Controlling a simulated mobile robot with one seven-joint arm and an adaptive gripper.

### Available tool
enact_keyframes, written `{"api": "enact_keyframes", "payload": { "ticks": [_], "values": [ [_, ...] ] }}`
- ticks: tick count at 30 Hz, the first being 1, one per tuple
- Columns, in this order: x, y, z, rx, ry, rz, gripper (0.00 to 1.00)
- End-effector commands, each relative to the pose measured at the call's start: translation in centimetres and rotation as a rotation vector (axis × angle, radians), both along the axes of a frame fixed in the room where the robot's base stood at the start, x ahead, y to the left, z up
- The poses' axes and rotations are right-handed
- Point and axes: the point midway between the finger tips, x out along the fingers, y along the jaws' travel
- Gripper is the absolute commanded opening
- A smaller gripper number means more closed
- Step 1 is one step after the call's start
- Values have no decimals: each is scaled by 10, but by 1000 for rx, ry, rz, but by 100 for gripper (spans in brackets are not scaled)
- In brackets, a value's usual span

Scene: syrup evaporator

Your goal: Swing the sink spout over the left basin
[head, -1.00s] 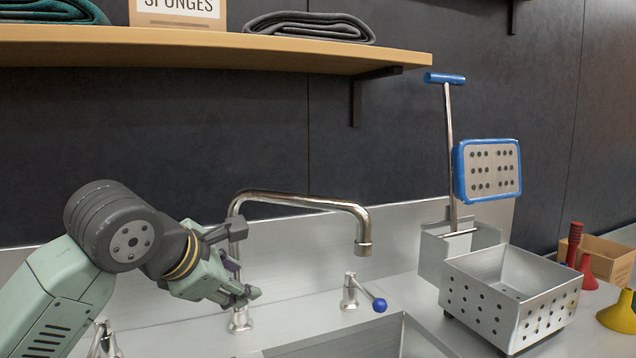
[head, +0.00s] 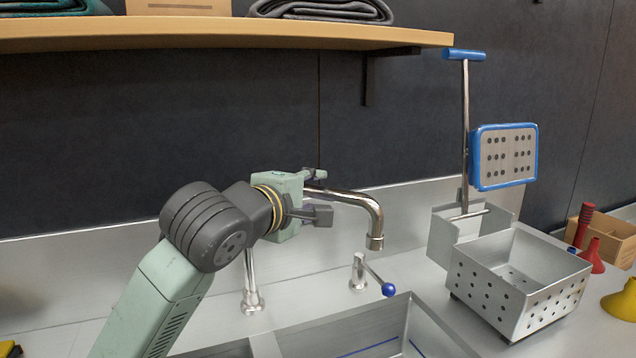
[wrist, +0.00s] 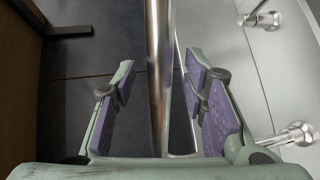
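The chrome sink spout (head: 362,200) rises from its post (head: 252,285) and runs to the right, its downturned outlet toward the right basin (head: 365,335). Part of the left basin (head: 230,350) shows at the bottom edge, partly behind my arm. My gripper (head: 320,195) is at the spout's horizontal pipe, near its left end, hiding the upper bend. In the wrist view, the spout pipe (wrist: 159,40) runs between the purple-padded fingers of my gripper (wrist: 160,66). The fingers are apart, with gaps on both sides of the pipe.
A blue-tipped lever (head: 388,289) stands right of the post. A perforated metal basket (head: 520,290) and a holder with a blue-handled tool (head: 465,130) stand farther right. A wooden shelf (head: 220,35) overhangs above my gripper. The space below the pipe is clear.

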Motion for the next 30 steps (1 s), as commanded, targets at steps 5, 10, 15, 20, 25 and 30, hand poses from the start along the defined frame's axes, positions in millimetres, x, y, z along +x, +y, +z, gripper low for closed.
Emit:
{"api": "enact_keyframes", "payload": {
  "ticks": [5, 10, 15, 20, 25, 30],
  "values": [
    [13, -6, -3, 0, 1, 0, 40],
    [15, -7, -4, 0, 1, 0, 40],
    [14, -7, -4, 0, 1, 0, 37],
    [14, -7, -4, 0, 1, 0, 26],
    [14, -7, -4, 0, 1, 0, 15],
    [14, -7, -4, 0, 1, 0, 4]
  ]
}}
